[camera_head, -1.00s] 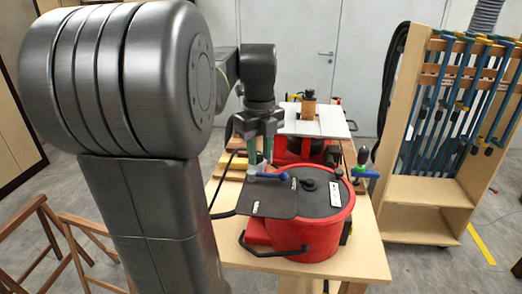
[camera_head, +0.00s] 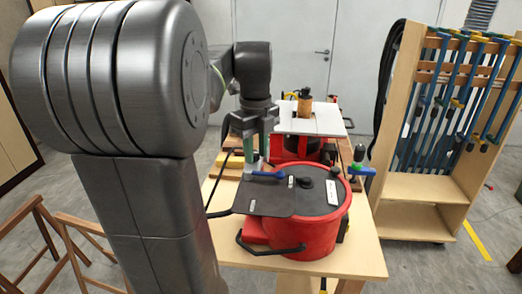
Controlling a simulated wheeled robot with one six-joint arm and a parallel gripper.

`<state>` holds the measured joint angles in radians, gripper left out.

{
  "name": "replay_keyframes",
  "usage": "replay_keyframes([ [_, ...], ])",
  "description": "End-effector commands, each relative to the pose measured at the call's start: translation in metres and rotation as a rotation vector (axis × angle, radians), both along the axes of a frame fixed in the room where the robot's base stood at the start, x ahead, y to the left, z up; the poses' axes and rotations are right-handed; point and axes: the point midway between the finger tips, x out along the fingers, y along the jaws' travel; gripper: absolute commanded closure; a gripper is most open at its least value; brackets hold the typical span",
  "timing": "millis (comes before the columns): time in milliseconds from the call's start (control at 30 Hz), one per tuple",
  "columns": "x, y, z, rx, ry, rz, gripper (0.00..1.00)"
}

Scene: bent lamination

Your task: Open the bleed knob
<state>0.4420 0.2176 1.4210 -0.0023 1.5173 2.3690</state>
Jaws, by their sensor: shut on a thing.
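A red pot (camera_head: 322,236) with a dark lid (camera_head: 318,200) stands on the wooden table. A blue lever (camera_head: 268,174) lies at the lid's left back edge. My gripper (camera_head: 257,160) points down there, with its two pale green fingers shut just above and behind the lever. The part between the fingers, apparently the bleed knob, is too small and too covered to make out. A similar fitting with a blue lever (camera_head: 361,170) and an upright dark top (camera_head: 359,153) stands at the pot's right side. A black round knob (camera_head: 307,182) sits on the lid's middle.
A dark flat flap (camera_head: 264,198) covers the lid's left front. A white-topped machine (camera_head: 318,120) stands behind the pot. A clamp rack (camera_head: 420,190) is at the right, and wooden chairs (camera_head: 62,243) at the lower left. My arm covers much of the left side.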

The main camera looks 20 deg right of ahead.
Motion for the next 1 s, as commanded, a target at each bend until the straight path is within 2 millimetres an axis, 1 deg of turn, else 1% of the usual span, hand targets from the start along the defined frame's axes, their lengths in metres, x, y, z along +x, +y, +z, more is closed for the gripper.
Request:
replay_keyframes([
  [33, 0.0042, -0.0024, 0.0037, -0.011, -0.018, 0.007, 0.93],
  [267, 0.0040, -0.0024, 0.0038, -0.011, -0.018, 0.051, 0.93],
  [1000, 0.0038, -0.0026, 0.0040, -0.012, -0.018, 0.049, 0.93],
])
